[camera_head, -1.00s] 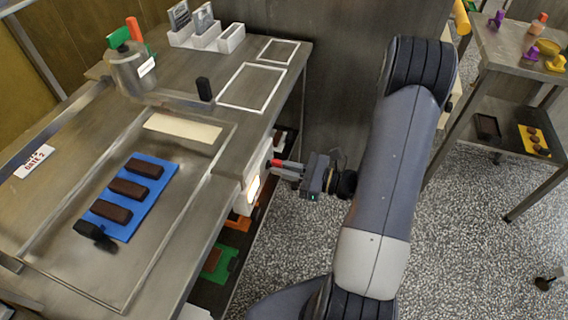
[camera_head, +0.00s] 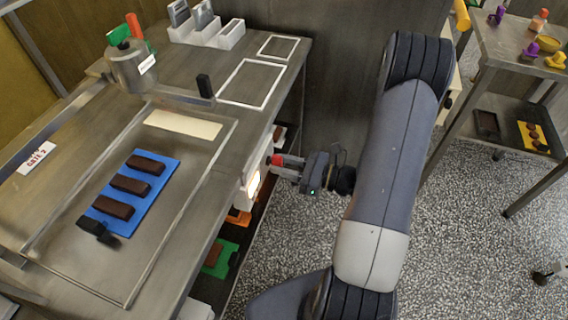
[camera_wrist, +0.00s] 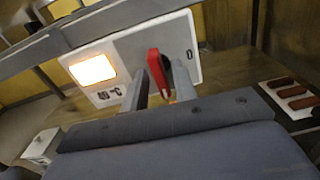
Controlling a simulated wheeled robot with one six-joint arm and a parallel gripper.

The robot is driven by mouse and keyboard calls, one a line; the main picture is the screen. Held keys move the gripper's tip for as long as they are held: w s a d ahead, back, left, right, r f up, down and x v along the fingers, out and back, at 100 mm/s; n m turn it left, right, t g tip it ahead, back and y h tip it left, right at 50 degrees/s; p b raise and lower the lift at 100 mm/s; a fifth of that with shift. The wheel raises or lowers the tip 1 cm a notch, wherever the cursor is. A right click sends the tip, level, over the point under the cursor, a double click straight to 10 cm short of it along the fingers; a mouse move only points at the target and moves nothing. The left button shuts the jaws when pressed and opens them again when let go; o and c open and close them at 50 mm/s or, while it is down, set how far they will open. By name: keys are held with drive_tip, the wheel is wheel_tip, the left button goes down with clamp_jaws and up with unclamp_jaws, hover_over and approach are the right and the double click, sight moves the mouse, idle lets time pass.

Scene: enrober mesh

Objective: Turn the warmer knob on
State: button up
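The warmer panel is a pale plate (camera_wrist: 120,58) with a lit window (camera_wrist: 93,70) and small dark markings below it. It is on the side of the steel table, and its glow shows in the head view (camera_head: 254,183). The red knob (camera_wrist: 157,72) stands out from the plate, right of the window; a bit of its red shows in the head view (camera_head: 275,160). My gripper (camera_head: 282,167) reaches the knob from the right. In the wrist view its fingers (camera_wrist: 160,85) lie on both sides of the knob and look closed on it. The exact contact is hard to see.
The steel table (camera_head: 185,262) carries a blue mat (camera_head: 150,197) with brown bars, a metal pot (camera_head: 131,66) and white holders (camera_head: 205,36). A shelf below holds a green tray (camera_head: 221,258). A second table (camera_head: 500,60) stands at right. Speckled floor lies between.

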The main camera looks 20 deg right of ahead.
drive_tip(key=shift+o, duration=0.4)
drive_tip(key=v, duration=1)
drive_tip(key=shift+s+d, duration=0.2)
drive_tip(key=shift+d, duration=0.1)
drive_tip(key=x, duration=1)
drive_tip(key=shift+w+a, duration=0.25)
drive_tip(key=shift+a, duration=0.05)
drive_tip(key=shift+d, duration=0.1)
